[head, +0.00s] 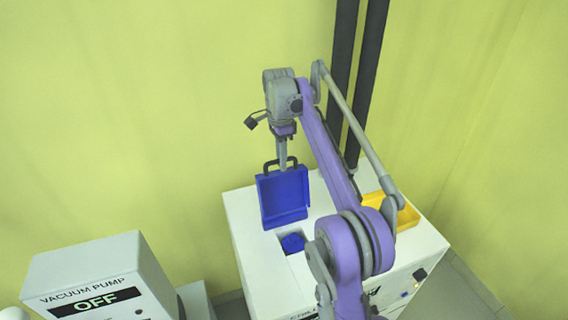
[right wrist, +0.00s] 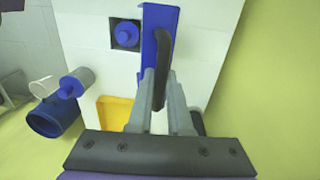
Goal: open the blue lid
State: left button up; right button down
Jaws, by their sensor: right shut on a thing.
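The blue lid (head: 284,197) stands raised, close to upright, at the back of a square opening in the top of a white box-shaped machine (head: 243,222). A black handle (head: 268,166) is on its upper edge. My right gripper (head: 283,167) is at that handle from above, shut on it. In the right wrist view the fingers (right wrist: 158,90) close around the black handle (right wrist: 161,55), with the blue lid (right wrist: 152,20) seen edge-on beyond. A blue round part (head: 293,243) shows inside the uncovered opening. My left gripper is not in view.
A yellow tray (head: 408,215) is set in the machine's top at the right, partly behind my right arm. A vacuum pump box (head: 95,268) reading OFF stands at the lower left. Yellow-green walls and dark vertical posts (head: 365,80) are behind.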

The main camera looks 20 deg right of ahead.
jog(key=shift+w, duration=0.15)
jog(key=c, duration=0.8)
grip_release()
jog(key=shift+c, duration=0.2)
